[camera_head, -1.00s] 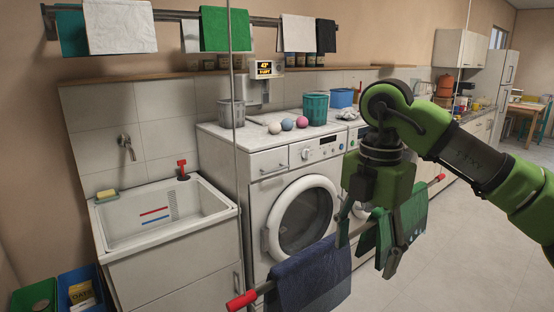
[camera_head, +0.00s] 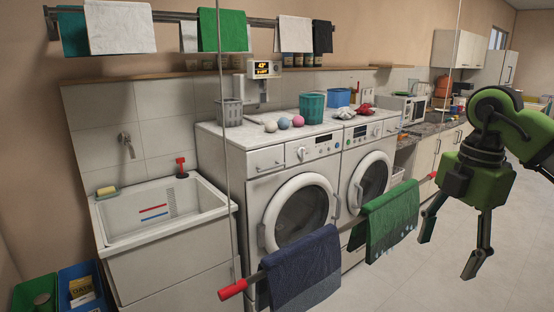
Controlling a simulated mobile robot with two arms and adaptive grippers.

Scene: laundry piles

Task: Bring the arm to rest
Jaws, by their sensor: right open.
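My right gripper (camera_head: 452,262) is at the right side of the head view, at the end of my green arm. Its dark fingers hang down, spread apart, with nothing between them. It is to the right of a rail with red ends (camera_head: 232,290). A dark blue towel (camera_head: 302,268) and a green towel (camera_head: 390,222) hang over that rail, and the gripper is apart from both. My left gripper does not show.
Two white washing machines (camera_head: 268,185) stand behind the rail, with baskets and coloured balls (camera_head: 284,123) on top. A white sink (camera_head: 160,226) is at the left. More towels hang from a wall bar (camera_head: 168,16). The floor (camera_head: 395,290) around the gripper looks clear.

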